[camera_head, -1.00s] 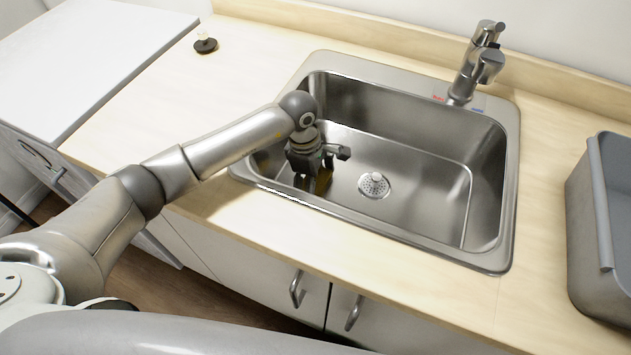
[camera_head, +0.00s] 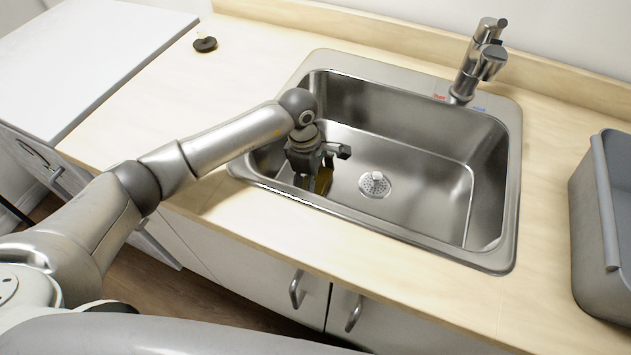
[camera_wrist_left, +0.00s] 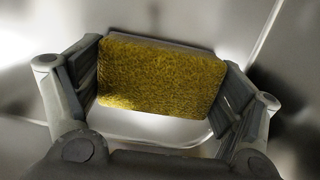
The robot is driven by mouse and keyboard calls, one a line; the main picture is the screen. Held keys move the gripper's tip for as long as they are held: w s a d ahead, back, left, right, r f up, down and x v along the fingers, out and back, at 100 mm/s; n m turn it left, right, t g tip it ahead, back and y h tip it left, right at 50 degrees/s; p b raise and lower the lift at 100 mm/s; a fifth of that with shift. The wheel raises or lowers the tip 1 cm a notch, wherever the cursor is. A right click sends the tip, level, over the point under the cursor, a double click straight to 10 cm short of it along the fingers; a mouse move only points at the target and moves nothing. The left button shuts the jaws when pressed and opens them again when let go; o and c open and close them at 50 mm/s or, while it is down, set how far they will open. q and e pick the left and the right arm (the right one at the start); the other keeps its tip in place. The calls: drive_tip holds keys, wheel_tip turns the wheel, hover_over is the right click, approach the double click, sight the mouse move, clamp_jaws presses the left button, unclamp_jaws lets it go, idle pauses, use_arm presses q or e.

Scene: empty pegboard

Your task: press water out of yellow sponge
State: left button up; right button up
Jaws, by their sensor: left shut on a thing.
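The yellow sponge (camera_wrist_left: 160,75) sits between the two fingers of my left gripper (camera_wrist_left: 165,90) in the left wrist view. The fingers touch it at its left and right ends, and the gripper is shut on it. In the head view, my left gripper (camera_head: 311,182) reaches down into the left part of the steel sink (camera_head: 420,175). Only a small yellow part of the sponge (camera_head: 323,180) shows there below the gripper; the rest is hidden. My right gripper is not in view.
The drain (camera_head: 374,184) lies right of my left gripper on the sink floor. A faucet (camera_head: 476,62) stands at the back right. A grey bin (camera_head: 598,230) stands on the right of the counter. A small black stopper (camera_head: 205,44) lies at the back left.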

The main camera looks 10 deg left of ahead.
use_arm(q)
drive_tip(key=shift+s+a+f, duration=0.1)
drive_tip(key=shift+s+f, duration=0.1)
drive_tip(key=shift+f, duration=0.05)
drive_tip(key=shift+w+r+p, duration=0.15)
drive_tip(key=shift+r+p, duration=0.4)
drive_tip(key=shift+r, duration=0.35)
drive_tip(key=shift+w+r+p, duration=0.1)
drive_tip(key=shift+r+p, duration=1)
drive_tip(key=shift+r, duration=1.1)
drive_tip(key=shift+r+p, duration=1.95)
drive_tip(key=shift+r, duration=2.05)
wheel_tip(320, 180, up, 5)
drive_tip(key=p, duration=0.2)
hover_over(318, 181)
drive_tip(key=shift+a+r, duration=0.2)
drive_tip(key=shift+a, duration=0.15)
